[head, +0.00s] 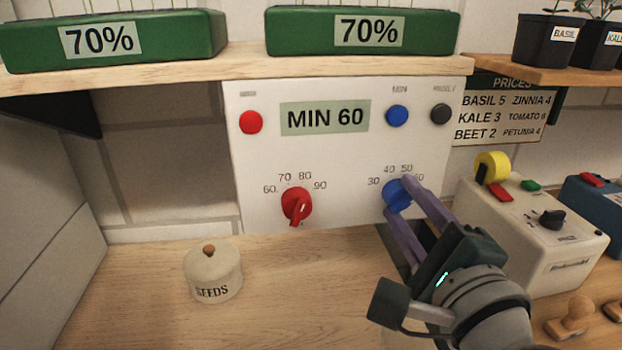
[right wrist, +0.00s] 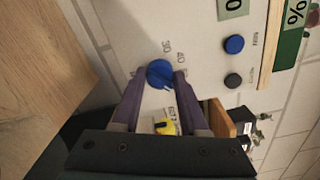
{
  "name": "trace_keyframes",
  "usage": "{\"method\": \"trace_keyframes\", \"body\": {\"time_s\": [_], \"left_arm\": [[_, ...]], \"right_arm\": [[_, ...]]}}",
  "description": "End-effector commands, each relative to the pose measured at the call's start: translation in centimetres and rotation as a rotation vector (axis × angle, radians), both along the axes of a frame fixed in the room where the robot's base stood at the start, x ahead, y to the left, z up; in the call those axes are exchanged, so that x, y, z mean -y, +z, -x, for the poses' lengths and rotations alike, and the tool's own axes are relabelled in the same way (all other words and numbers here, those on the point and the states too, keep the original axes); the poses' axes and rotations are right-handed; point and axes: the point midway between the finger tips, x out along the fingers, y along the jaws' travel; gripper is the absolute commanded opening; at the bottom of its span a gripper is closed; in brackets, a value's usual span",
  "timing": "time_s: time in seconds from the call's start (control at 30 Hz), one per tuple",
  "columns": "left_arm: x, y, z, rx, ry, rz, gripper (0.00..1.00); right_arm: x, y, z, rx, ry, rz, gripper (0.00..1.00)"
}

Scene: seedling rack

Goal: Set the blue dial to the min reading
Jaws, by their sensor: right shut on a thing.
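The blue dial (head: 397,193) is on the lower right of a white control panel (head: 340,160), with a scale of 30, 40, 50 and a partly hidden number around it. My right gripper (head: 400,200) reaches it from the lower right and is shut on the dial, hiding part of it. In the right wrist view the blue dial (right wrist: 160,74) sits between the two purple fingers. The panel's display (head: 325,118) reads MIN 60. The dial's exact pointer setting is hard to tell. My left gripper is not in view.
A red dial (head: 297,205), red button (head: 251,122), blue button (head: 397,116) and dark button (head: 441,114) are on the panel. A seeds jar (head: 213,273) stands on the bench. A white device with yellow roll (head: 540,235) stands right of my gripper. The bench's left front is clear.

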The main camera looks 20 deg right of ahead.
Motion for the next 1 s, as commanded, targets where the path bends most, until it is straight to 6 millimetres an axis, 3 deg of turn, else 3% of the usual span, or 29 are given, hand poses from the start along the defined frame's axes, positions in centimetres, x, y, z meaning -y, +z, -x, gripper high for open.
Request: {"method": "trace_keyframes", "body": {"time_s": [0.4, 0.9, 0.93, 1.0], "left_arm": [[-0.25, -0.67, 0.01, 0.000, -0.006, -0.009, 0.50], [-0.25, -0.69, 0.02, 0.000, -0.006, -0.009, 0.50], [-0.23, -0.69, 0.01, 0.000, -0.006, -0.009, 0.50], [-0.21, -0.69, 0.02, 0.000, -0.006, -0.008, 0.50]], "right_arm": [[0.00, 0.02, 0.00, 0.040, 0.000, -0.161, 0.00], [0.01, 0.04, 0.00, 0.044, -0.001, -0.181, 0.00], [0.01, 0.04, 0.00, 0.044, -0.001, -0.181, 0.45], [0.01, 0.04, 0.00, 0.044, -0.001, -0.180, 0.52]]}}
